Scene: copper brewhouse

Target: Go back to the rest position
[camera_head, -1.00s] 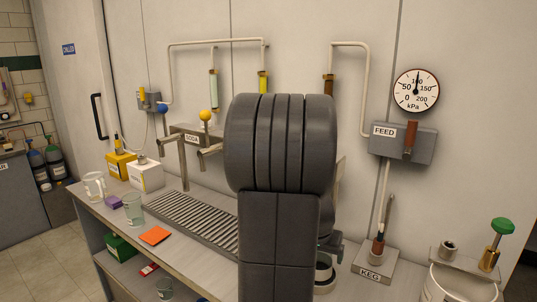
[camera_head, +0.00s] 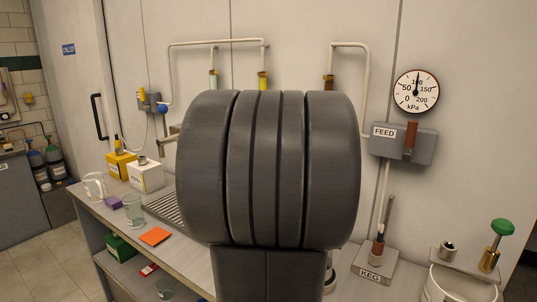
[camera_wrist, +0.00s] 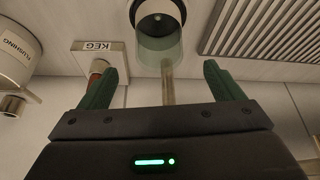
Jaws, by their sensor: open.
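My gripper (camera_wrist: 162,88) shows in the wrist view with its two green fingers spread apart and nothing between them. A clear glass cylinder with a dark top (camera_wrist: 160,30) stands beyond the fingertips, apart from them. My own dark arm fills the middle of the head view and hides the gripper there. It also hides the middle of the bench and most of the tap area behind it.
The bench holds a drip grate (camera_head: 167,208), a glass (camera_head: 133,210), a pitcher (camera_head: 94,186), an orange square (camera_head: 155,236) and a white box (camera_head: 146,176). The KEG block (camera_head: 375,265) stands right of my arm. A pressure gauge (camera_head: 416,91) hangs on the wall.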

